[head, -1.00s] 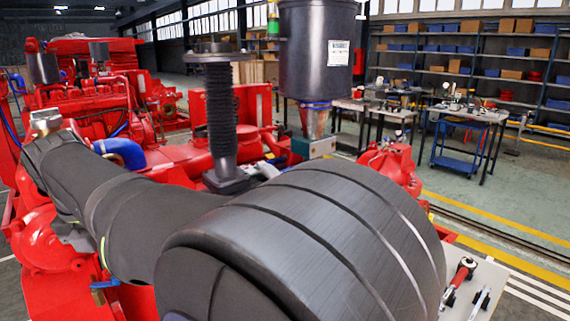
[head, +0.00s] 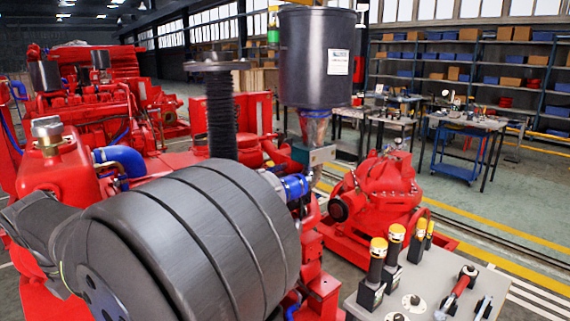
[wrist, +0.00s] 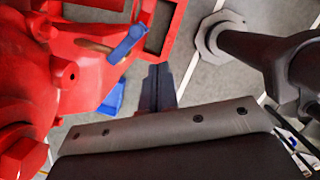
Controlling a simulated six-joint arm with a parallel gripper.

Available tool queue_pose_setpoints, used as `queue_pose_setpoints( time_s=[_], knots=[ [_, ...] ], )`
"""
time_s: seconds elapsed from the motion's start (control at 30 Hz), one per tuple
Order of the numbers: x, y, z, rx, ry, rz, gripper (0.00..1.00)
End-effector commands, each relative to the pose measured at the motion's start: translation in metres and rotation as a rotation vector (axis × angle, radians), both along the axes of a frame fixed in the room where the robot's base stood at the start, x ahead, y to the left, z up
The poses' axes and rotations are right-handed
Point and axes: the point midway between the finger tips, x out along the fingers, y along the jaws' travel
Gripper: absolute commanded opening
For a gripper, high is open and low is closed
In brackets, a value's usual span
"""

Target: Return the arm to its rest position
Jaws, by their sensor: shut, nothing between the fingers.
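My gripper (wrist: 158,88) shows in the wrist view as two dark fingers, together and empty, beyond a grey wrist edge. It points toward the grey floor, beside red machinery (wrist: 40,75) on the left. In the head view my dark grey arm fills the lower left, in front of the red pumpset (head: 62,175). My gripper is not visible in that view.
A red pump (head: 385,195) stands right of centre. A light bench top (head: 430,272) carries yellow-topped tools (head: 395,240) and a red-handled tool (head: 463,280). A dark canister (head: 317,60) stands behind my arm.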

Motion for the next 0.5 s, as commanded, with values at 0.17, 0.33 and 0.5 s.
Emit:
queue_pose_setpoints(
  time_s=[0.17,0.33,0.5],
  knots=[
    [-0.009,0.013,-0.001,-0.001,-0.005,-0.114,0.0],
    [-0.015,0.023,-0.002,0.0,-0.012,-0.209,0.0],
    [-0.018,0.027,-0.002,0.001,-0.015,-0.271,0.0]
  ],
)
